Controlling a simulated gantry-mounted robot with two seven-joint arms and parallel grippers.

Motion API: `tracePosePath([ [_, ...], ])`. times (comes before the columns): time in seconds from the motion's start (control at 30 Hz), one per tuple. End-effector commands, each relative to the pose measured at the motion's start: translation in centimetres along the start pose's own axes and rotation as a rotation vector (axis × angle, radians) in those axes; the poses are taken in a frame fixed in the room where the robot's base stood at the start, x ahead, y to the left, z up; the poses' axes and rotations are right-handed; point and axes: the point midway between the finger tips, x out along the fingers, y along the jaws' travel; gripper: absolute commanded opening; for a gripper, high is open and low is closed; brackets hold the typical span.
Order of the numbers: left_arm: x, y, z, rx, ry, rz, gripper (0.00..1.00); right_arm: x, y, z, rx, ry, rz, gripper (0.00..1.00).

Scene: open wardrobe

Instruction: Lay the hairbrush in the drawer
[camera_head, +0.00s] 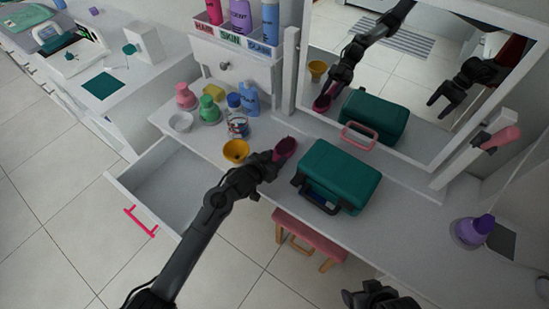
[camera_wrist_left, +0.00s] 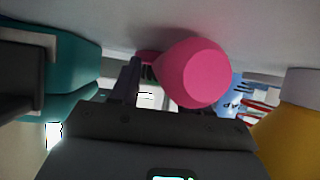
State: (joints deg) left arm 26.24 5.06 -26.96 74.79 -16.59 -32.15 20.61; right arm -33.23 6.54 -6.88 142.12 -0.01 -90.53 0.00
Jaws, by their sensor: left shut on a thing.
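The hairbrush (camera_head: 286,148) has a dark pink head with bristles and lies at or just over the vanity top, between the yellow cup and the green case. My left gripper (camera_head: 272,160) is shut on it. In the left wrist view the pink butt end of the hairbrush (camera_wrist_left: 197,76) fills the space before the jaws and hides part of them. The drawer (camera_head: 168,184) is pulled open at the left, below the top; its inside looks empty. A pink handle (camera_head: 140,221) is on its front. My right gripper (camera_head: 378,297) shows at the bottom edge, its jaws unclear.
The green case (camera_head: 343,172) stands right of the brush, and the yellow cup (camera_head: 235,151) stands left of it. Several bottles and jars crowd the back left. A mirror (camera_head: 415,70) stands behind. A pink stool (camera_head: 312,231) is below the front edge.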

Motion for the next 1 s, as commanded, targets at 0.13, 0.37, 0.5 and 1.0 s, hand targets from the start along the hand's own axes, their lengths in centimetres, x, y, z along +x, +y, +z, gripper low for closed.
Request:
tracePosePath([
  [0.13, 0.1, 0.0, 0.2, 0.000, 0.000, 0.001, 0.58, 0.0, 0.0, 0.0, 0.000, 0.000, 0.000, 0.76],
  [0.37, 0.1, 0.0, 0.2, 0.000, -0.001, 0.001, 0.72, 0.1, 0.1, 0.1, -0.005, -0.001, 0.004, 0.76],
  [0.5, 0.1, 0.0, 0.1, 0.000, 0.000, 0.000, 0.72, 0.1, 0.2, 0.1, -0.010, -0.002, 0.007, 0.76],
  [1.0, -6.0, 0.0, -0.2, 0.000, -0.002, -0.001, 0.72, -2.3, 0.2, -0.7, -0.007, -0.002, 0.005, 0.76],
])
